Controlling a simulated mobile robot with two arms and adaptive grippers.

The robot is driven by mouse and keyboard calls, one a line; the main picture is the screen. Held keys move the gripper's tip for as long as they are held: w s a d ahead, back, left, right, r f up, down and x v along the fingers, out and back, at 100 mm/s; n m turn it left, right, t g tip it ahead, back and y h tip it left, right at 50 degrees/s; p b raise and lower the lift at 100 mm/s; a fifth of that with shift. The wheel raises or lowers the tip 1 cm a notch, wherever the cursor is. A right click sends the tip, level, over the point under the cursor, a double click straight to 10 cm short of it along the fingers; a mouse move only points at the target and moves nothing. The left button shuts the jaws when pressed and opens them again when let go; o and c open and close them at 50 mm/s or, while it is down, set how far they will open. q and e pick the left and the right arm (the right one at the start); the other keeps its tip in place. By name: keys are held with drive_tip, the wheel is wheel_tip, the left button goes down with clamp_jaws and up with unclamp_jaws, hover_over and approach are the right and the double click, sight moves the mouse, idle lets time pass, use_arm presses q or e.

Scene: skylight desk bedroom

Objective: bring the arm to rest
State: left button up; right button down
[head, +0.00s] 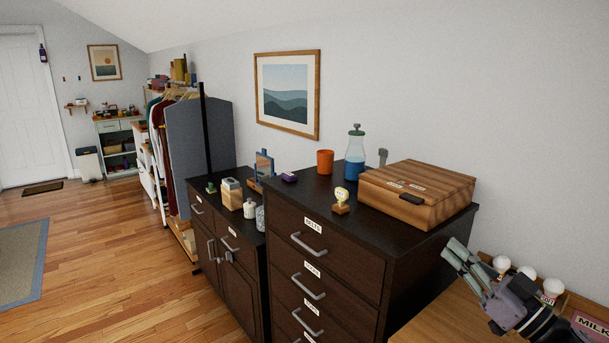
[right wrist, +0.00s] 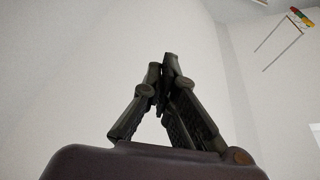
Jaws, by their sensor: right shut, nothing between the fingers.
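My right gripper (head: 462,262) shows at the lower right of the head view, above the wooden desk top (head: 435,320) and beside the dark chest of drawers (head: 335,240). Its fingers point up and to the left. In the right wrist view, the fingers of my right gripper (right wrist: 168,65) come together at the tips, with nothing held. My left gripper is in neither view.
On the chest stand a wooden box (head: 418,192), a blue bottle (head: 355,155), an orange cup (head: 325,161) and a small yellow figure (head: 341,198). White-topped things (head: 552,287) and a milk carton (head: 590,325) are close to my right gripper.

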drive_tip(key=s+a+f+m+g+h, duration=0.1)
drive_tip(key=s+f+m+h, duration=0.15)
drive_tip(key=f, duration=0.45)
drive_tip(key=s+a+f+m+g+h, duration=0.1)
drive_tip(key=f+h, duration=0.3)
drive_tip(key=f, duration=0.4)
drive_tip(key=s+a+f+m+g+h, duration=0.1)
drive_tip(key=s+f+m+g+h, duration=0.1)
drive_tip(key=f+h, duration=0.35)
drive_tip(key=s+a+f+g, duration=0.2)
drive_tip(key=s+f+g, duration=0.4)
drive_tip(key=s, duration=0.7)
drive_tip(key=s+a+f+g, duration=0.2)
drive_tip(key=s+f+g, duration=0.3)
drive_tip(key=s+f, duration=0.6)
wheel_tip(320, 180, down, 24)
drive_tip(key=s, duration=0.3)
drive_tip(key=s+d+f+n+g, duration=0.1)
drive_tip(key=s+d+f+g, duration=0.1)
drive_tip(key=s+f, duration=1.4)
drive_tip(key=shift+s+d+f, duration=0.15)
drive_tip(key=shift+s+d, duration=0.1)
drive_tip(key=shift+d, duration=0.1)
